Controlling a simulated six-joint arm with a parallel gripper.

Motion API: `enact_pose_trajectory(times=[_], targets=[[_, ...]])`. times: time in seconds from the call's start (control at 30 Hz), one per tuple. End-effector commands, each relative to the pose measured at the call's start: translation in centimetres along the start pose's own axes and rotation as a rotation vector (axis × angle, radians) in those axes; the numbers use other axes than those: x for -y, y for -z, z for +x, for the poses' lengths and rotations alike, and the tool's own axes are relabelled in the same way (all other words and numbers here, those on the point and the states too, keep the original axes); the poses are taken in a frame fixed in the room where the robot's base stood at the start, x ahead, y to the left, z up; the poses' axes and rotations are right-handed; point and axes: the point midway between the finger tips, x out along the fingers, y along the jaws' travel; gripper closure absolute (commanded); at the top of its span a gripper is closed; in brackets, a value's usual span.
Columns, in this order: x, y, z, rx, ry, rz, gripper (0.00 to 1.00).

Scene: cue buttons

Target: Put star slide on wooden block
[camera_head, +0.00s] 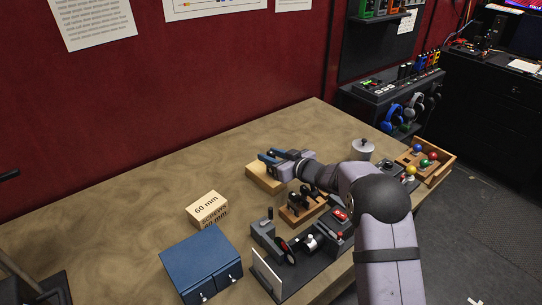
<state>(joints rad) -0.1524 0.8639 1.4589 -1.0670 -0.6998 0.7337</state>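A pale wooden block (207,210) marked "60 mm" sits on the table, left of centre. A second, plain wooden block (262,179) lies farther back, partly hidden under my gripper. I cannot make out a star slide. A white upright panel (266,276) stands at the front of the dark device (305,262), with no star visible on it.
A blue drawer box (202,262) stands at the front left. A wooden stand with dark pieces (303,207) lies right of the plain block. A metal pot (362,149) and a wooden tray of coloured knobs (440,165) are at the right. The table's back left is clear.

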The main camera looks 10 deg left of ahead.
Motion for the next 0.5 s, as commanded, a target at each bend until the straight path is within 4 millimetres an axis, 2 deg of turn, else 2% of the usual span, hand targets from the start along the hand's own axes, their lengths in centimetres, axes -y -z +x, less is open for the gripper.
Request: enact_pose_trajectory(times=[0.27,0.5], targets=[[0.0,0.3,-0.3,0.0,-0.001,0.0,0.69],[-0.1,0.3,-2.5,-0.001,-0.002,0.0,0.69]])
